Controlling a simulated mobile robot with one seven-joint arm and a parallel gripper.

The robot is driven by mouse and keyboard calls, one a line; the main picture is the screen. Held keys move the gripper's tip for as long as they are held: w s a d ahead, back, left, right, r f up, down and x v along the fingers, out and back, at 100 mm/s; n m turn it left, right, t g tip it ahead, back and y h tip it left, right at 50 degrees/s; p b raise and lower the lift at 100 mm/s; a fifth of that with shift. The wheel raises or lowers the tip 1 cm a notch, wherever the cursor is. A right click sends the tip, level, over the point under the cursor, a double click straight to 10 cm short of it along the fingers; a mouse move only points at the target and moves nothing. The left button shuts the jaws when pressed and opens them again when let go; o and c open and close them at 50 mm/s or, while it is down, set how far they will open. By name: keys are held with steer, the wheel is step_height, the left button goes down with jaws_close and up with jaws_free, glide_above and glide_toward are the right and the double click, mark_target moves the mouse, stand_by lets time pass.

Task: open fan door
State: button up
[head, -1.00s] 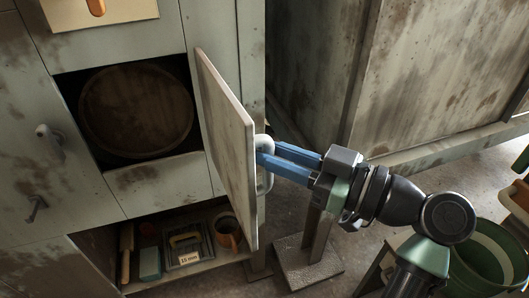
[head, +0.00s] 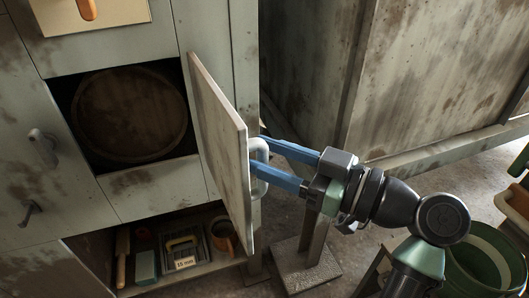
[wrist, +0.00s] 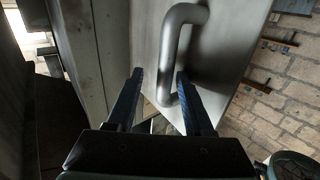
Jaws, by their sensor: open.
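The fan door (head: 222,145) is a weathered grey panel, swung open from its compartment and standing out from the cabinet. Its pale bar handle (head: 261,160) is on the face turned to the right. The handle (wrist: 172,60) also shows large in the wrist view. My gripper (head: 258,155) is open, with its blue fingers spread at the handle. In the wrist view, the lower end of the handle shows between the finger lines of my gripper (wrist: 160,74); contact cannot be told. A dark round fan cover (head: 130,115) shows in the opened compartment.
Below, an open shelf holds a brush, a block, a boxed tool (head: 183,250) and an orange-brown mug (head: 222,236). A post on a square base (head: 306,268) stands right of the door. A large panel (head: 430,80) is behind my arm, and a green bucket (head: 485,262) is at lower right.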

steer(key=p+v, duration=0.3)
steer(key=v, duration=1)
